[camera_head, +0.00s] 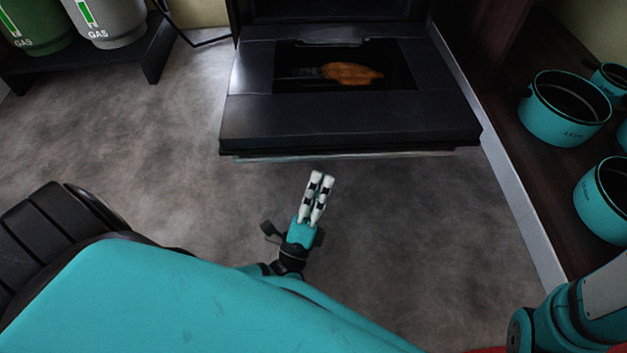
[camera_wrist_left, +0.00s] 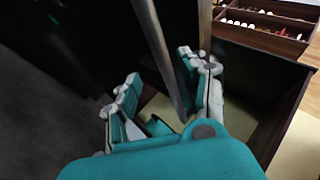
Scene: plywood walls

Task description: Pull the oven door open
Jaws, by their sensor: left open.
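The black oven (camera_head: 330,12) stands at the top middle of the head view. Its wide dark door (camera_head: 350,128) juts toward me, and a roasted bird (camera_head: 352,74) shows in the window-like opening behind the door's broad edge. How far the door is open I cannot tell. A pale handle bar (camera_head: 350,156) runs along the door's near edge. My left gripper (camera_head: 321,176) is open, just below the bar in the head view. In the left wrist view, the metal bar (camera_wrist_left: 160,45) runs down between the open fingers (camera_wrist_left: 160,85); contact is unclear. My right gripper is out of frame.
Teal pots (camera_head: 565,108) stand on a dark wooden shelf at right, close to the door's right side. Gas bottles (camera_head: 108,22) sit on a dark stand (camera_head: 150,55) at upper left. Grey floor (camera_head: 170,140) is clear in front and to the left.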

